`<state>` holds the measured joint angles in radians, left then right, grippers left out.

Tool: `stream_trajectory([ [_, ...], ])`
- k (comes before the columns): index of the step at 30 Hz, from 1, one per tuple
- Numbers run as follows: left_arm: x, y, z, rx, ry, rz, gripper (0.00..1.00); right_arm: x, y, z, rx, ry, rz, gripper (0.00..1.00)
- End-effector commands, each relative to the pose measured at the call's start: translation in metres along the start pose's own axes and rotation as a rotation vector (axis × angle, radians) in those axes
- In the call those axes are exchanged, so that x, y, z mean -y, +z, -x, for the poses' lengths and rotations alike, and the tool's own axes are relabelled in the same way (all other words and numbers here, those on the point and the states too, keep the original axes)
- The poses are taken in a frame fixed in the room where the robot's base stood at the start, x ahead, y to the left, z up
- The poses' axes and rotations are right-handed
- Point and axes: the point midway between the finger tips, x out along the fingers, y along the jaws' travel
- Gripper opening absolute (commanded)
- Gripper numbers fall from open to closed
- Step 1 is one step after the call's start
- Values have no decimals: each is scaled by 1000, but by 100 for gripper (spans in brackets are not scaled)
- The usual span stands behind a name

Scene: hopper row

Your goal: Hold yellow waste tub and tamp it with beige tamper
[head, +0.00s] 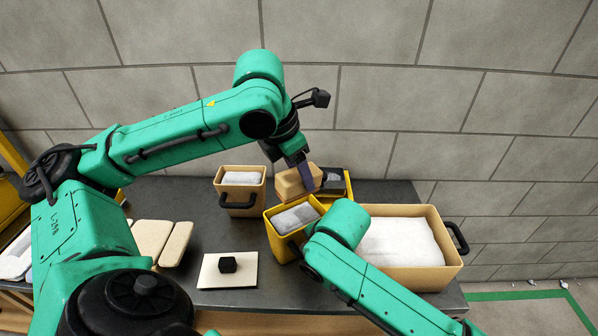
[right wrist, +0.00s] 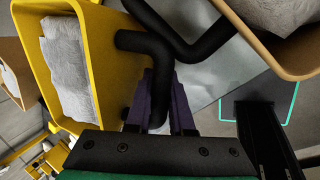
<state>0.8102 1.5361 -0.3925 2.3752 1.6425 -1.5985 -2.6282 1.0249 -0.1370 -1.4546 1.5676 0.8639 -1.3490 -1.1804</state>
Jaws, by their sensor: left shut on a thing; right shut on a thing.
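The yellow waste tub (head: 270,234) stands on the dark bench with grey waste inside. It also shows at the left of the right wrist view (right wrist: 108,70). My right gripper (right wrist: 161,92) is shut on the tub's black handle (right wrist: 133,40); my own right arm hides this grip in the head view. The beige tamper (head: 290,184) appears as a beige block in my left gripper (head: 306,178), which is shut on it. The block is held at the tub's far side, near its back rim. Its underside and any contact with the tub are hidden.
A second yellow tub (head: 348,187) with dark contents stands behind to the right. A small beige tub (head: 220,189) stands behind left, a large beige bin (head: 437,238) right. A cream plate (head: 210,273) with a black knob (head: 228,265) lies in front; beige slabs (head: 151,240) lie left.

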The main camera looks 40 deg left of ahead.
Motion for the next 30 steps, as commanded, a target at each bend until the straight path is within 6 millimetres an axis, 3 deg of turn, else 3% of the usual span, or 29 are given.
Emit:
stream_trajectory([
  [8, 0, 0, -1, 9, 4, 7, 0, 0, 0, 0, 0, -1, -1, 0],
  [19, -1, -17, -42, 7, 4, 8, 0, 0, 0, 0, 1, -1, -1, 0],
  [30, 0, -18, -46, 10, 2, 8, 0, 0, 0, 0, 1, -1, -1, 0],
])
